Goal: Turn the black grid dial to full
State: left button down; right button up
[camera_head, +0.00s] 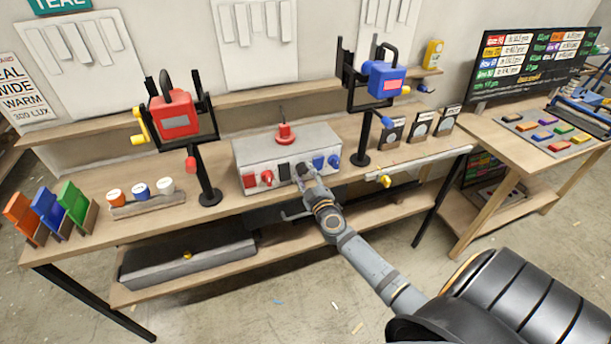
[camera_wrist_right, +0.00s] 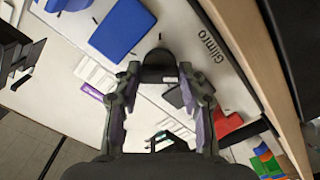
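The grey console (camera_head: 290,146) stands on the bench, with red, black and blue squares beside dials on its sloped front. The black square (camera_head: 284,170) shows just left of my right gripper (camera_head: 303,174), which covers most of the black dial in the head view. In the right wrist view, the black dial (camera_wrist_right: 158,72) sits between the two fingertips of my right gripper (camera_wrist_right: 159,80). The fingers stand on both sides of it; whether they press on it is unclear. The dial's pointer and scale are hidden. My left gripper is out of view.
On the same front are the red dial (camera_head: 266,178) and blue dial (camera_head: 333,160). A red lamp unit (camera_head: 173,116) and a blue one (camera_head: 384,80) stand on posts at either side. Cups and colored panels are at left.

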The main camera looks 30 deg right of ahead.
jog(key=c, duration=0.6)
jog(key=shift+o, duration=0.2)
jog(key=shift+m, duration=0.3)
